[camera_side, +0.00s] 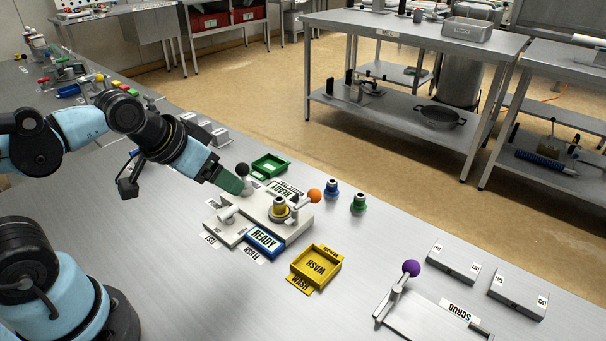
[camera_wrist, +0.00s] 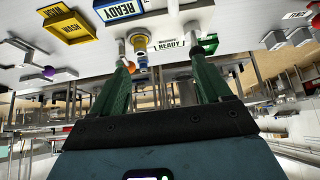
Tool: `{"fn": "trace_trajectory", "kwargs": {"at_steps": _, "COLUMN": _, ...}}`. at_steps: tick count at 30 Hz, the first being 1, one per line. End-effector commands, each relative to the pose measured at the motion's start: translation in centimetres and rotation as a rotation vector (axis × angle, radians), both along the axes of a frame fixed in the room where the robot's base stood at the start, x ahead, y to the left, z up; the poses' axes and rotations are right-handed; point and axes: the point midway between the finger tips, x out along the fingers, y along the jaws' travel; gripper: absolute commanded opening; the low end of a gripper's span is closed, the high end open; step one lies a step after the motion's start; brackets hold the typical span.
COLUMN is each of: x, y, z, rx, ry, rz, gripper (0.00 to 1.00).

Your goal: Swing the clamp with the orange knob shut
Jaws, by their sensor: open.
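The clamp with the orange knob (camera_side: 314,196) is on a pale fixture block (camera_side: 290,228). Its arm leans to the right, beside a yellow-banded round part (camera_side: 280,207). In the wrist view the orange knob (camera_wrist: 131,67) shows by the left fingertip; contact cannot be told. A second clamp with a black knob (camera_side: 243,169) stands on the fixture's far left side. My gripper (camera_side: 240,188) has green fingers, low over the fixture close to the black knob. In the wrist view my gripper (camera_wrist: 158,62) is open, its fingers wide apart with nothing gripped between them.
A blue READY tray (camera_side: 264,242) and a yellow WASH tray (camera_side: 316,265) lie in front of the fixture. A green tray (camera_side: 270,165) and blue and green capped parts (camera_side: 358,204) lie behind it. A purple-knobbed clamp (camera_side: 411,268) stands at right. Bench between is clear.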

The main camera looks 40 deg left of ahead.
Motion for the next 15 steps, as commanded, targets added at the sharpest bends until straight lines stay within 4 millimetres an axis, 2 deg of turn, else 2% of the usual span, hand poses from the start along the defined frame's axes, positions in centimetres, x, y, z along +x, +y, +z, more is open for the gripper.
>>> {"fn": "trace_trajectory", "kwargs": {"at_steps": 9, "x": 0.00, "y": 0.00, "z": 0.00, "rx": 0.000, "ry": 0.000, "rz": 0.000, "gripper": 0.77}}
{"fn": "trace_trajectory", "kwargs": {"at_steps": 13, "x": 0.16, "y": -0.09, "z": 0.17, "rx": 0.002, "ry": 0.007, "rz": -0.004, "gripper": 0.59}}
{"fn": "trace_trajectory", "kwargs": {"at_steps": 15, "x": 0.57, "y": -0.28, "z": 0.61, "rx": 0.006, "ry": 0.021, "rz": -0.012, "gripper": 0.58}}
